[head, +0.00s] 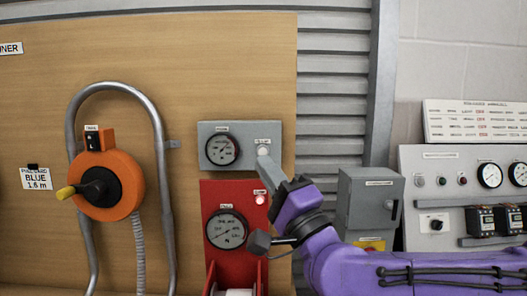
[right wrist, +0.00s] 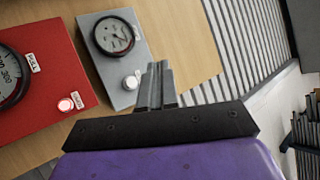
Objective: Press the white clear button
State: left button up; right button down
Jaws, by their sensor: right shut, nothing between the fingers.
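The white button (head: 262,151) sits at the right of a grey gauge box (head: 212,161) on the wooden board; its small label is too blurred to read. It also shows in the right wrist view (right wrist: 131,82), just left of the fingertips. My right gripper (head: 266,162) is shut and empty, its tips pointing at the board right by the button's lower edge. I cannot tell whether the tips touch the button or stand in front of it. My left gripper is not in view.
Just below is a red box (head: 246,235) with a gauge and a lit red button (head: 260,199), close to my right gripper. An orange reel (head: 122,190) with a bent pipe (head: 158,128) is on the left. A grey cabinet (head: 368,205) stands to the right.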

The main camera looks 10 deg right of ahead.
aim_at(263, 152)
jog(key=w+d, duration=0.1)
jog(key=w, duration=0.8)
jog(key=shift+d+f+p, duration=0.25)
jog(key=shift+p, duration=0.2)
jog(key=shift+w, duration=0.1)
dwell(1.3)
jog(key=shift+w+d, duration=0.1)
jog(key=shift+w, duration=0.3)
jog(key=shift+w+d, duration=0.1)
jog(key=shift+w, duration=0.25)
dwell(0.6)
jog(key=shift+s+b, duration=0.15)
jog(key=shift+b, duration=0.2)
jog(key=shift+s, duration=0.65)
